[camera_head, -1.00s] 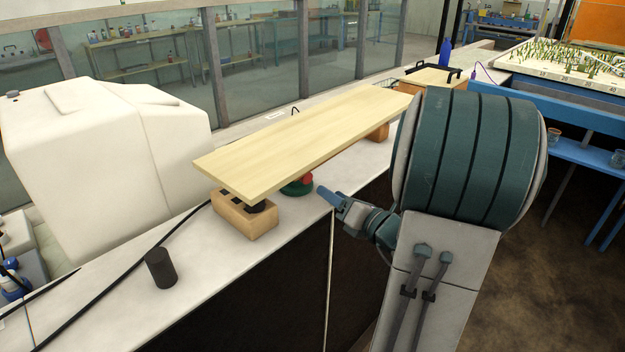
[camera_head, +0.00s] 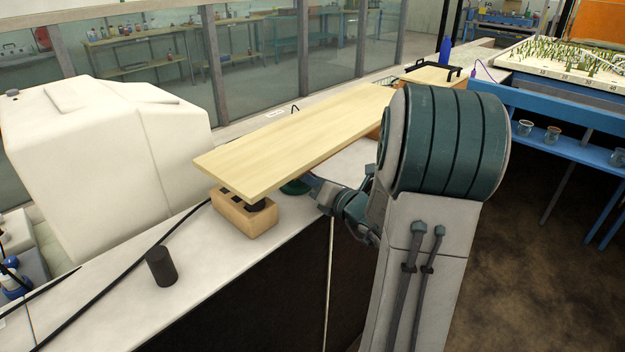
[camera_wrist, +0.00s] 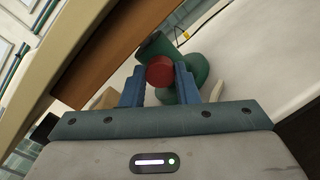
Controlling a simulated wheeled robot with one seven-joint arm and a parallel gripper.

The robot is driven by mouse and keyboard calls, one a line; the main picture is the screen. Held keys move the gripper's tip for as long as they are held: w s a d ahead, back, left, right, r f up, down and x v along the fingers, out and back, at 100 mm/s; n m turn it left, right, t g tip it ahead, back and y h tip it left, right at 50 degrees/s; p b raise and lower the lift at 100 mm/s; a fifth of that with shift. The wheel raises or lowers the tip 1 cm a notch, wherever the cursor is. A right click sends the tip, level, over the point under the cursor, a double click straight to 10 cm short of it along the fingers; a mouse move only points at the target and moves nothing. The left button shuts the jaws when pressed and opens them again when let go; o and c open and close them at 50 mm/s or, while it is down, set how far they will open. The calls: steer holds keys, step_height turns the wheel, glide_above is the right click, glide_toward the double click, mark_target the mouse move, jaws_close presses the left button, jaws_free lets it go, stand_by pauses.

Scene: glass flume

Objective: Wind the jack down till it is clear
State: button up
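The jack is a green body (camera_head: 295,187) with a red knob, under the near part of a pale wooden board (camera_head: 290,140). In the head view only a little green shows, beside my gripper (camera_head: 318,190). In the wrist view the green jack (camera_wrist: 197,66) lies just beyond the fingertips. Its red knob (camera_wrist: 160,71) sits between the two blue fingers of my gripper (camera_wrist: 160,76), at their tips. The fingers are apart, one on each side of the knob. I cannot tell whether they touch it. The jack's top is hidden under the board.
A wooden block (camera_head: 243,215) with dark pads stands under the board's near end. A black cylinder (camera_head: 161,267) and a black cable lie on the white ledge. A large white tank (camera_head: 105,165) stands at left. The board is close overhead of my gripper.

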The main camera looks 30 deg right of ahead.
steer(key=shift+f+n+b, duration=0.15)
steer(key=shift+n+b, duration=0.25)
steer(key=shift+b, duration=0.15)
steer(key=shift+f+n+b, duration=0.1)
steer(key=shift+n+b, duration=0.5)
steer(key=shift+b, duration=0.2)
steer(key=n+b, duration=0.4)
steer(key=b, duration=0.1)
steer(key=shift+f+b, duration=0.1)
steer(key=shift+b, duration=0.3)
steer(key=n+b, duration=0.4)
steer(key=b, duration=0.1)
steer(key=n+b, duration=0.2)
steer(key=shift+r+b, duration=0.2)
steer(key=shift+b, duration=0.1)
steer(key=shift+r, duration=0.1)
steer(key=o, duration=1)
